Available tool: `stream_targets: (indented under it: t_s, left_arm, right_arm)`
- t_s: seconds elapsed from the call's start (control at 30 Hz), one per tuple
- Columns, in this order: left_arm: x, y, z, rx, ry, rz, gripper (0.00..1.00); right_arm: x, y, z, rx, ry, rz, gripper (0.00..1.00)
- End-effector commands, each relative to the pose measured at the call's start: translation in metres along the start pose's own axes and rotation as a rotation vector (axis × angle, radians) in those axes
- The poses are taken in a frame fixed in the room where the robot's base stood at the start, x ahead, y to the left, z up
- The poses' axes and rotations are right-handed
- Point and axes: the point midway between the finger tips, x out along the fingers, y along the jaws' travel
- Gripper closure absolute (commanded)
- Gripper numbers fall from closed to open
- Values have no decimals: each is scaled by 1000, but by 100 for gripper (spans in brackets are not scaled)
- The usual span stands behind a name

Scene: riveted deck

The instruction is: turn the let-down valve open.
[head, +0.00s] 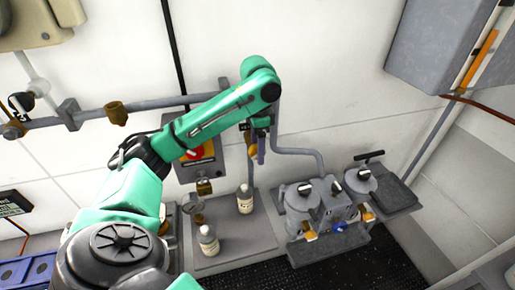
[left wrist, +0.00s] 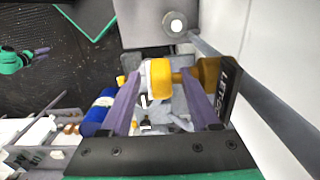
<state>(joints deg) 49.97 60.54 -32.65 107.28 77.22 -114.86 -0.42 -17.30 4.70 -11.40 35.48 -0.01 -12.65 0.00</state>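My left gripper (head: 258,150) points down at the pipework by the wall, its purple fingers beside brass fittings. In the left wrist view its two fingers (left wrist: 158,74) stand apart on either side of a yellow-brass valve part (left wrist: 161,80). The gripper looks open around it; whether a finger touches it is unclear. A black label plate (left wrist: 229,90) reading "LET-D..." stands right of the brass part, its end cut off by the viewing angle. In the head view the arm and gripper largely hide the valve.
A red-and-yellow switch box (head: 199,160) hangs left of the gripper. Lidded grey pots (head: 302,197) stand to the right. A blue cylinder (left wrist: 100,112) lies just left of the fingers in the wrist view.

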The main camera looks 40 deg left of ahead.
Motion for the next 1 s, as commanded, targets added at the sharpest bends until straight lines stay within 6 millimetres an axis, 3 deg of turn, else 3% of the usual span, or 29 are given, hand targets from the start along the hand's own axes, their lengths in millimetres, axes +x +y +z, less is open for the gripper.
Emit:
stream_targets:
  t_s: [0.03, 0.1, 0.17, 0.67, 0.87, 1.0]
  left_arm:
    - [0, 0, 0, 0, 0, 0, 53]
    - [0, 0, 0, 0, 0, 0, 80]
    - [0, 0, 0, -1, -1, 0, 100]
    - [4, -1, 2, -2, 94, -2, 100]
    - [9, -1, 4, -4, 230, -5, 100]
    - [13, -1, 5, -4, 339, -6, 100]
  right_arm:
    - [0, -1, 0, 0, 1, -1, 50]
    - [0, -2, -1, 1, 1, -2, 50]
    - [0, -2, -1, 1, 2, -3, 50]
    - [16, -4, -2, 0, 5, -5, 50]
    - [46, -4, 1, 0, 5, -4, 50]
    - [78, -4, 4, 0, 5, -3, 50]
